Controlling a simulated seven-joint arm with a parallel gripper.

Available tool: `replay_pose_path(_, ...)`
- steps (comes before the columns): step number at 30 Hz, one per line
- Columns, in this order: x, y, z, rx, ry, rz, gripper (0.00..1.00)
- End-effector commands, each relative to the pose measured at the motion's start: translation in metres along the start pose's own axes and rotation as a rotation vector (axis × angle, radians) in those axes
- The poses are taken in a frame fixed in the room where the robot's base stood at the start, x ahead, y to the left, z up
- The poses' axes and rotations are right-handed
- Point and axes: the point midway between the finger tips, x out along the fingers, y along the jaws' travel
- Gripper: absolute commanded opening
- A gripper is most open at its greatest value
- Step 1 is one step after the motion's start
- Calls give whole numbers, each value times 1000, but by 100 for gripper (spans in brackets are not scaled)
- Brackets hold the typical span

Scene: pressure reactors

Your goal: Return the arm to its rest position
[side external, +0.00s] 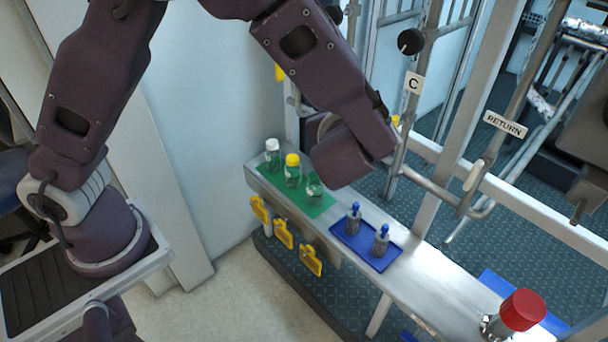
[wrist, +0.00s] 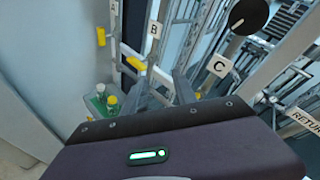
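My gripper (side external: 352,158) hangs above the bench, in front of the pipe frame. In the side external view I see its purple housing, and its fingers are hidden behind it. The wrist view shows the housing with a green light across the bottom. My arm is bent, with the elbow out of the top of the side external view.
A metal bench (side external: 423,273) carries a green mat (side external: 322,208) with bottles and a blue tray (side external: 340,236) with two small grey vessels. A red-capped part (side external: 522,310) stands at right. Pipes labelled C (side external: 414,83) and RETURN (side external: 505,124) are close. Floor (side external: 240,290) at front is clear.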

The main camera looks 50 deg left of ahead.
Motion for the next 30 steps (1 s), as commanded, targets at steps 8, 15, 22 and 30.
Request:
replay_pose_path(8, -84, 185, 108, -1024, 177, 758, 34)
replay_pose_path(15, -182, 203, 101, -1831, 333, 1021, 34)
replay_pose_path(22, -203, 194, 98, -2043, 390, 1053, 34)
replay_pose_path(30, -202, 194, 98, -2038, 391, 1053, 34)
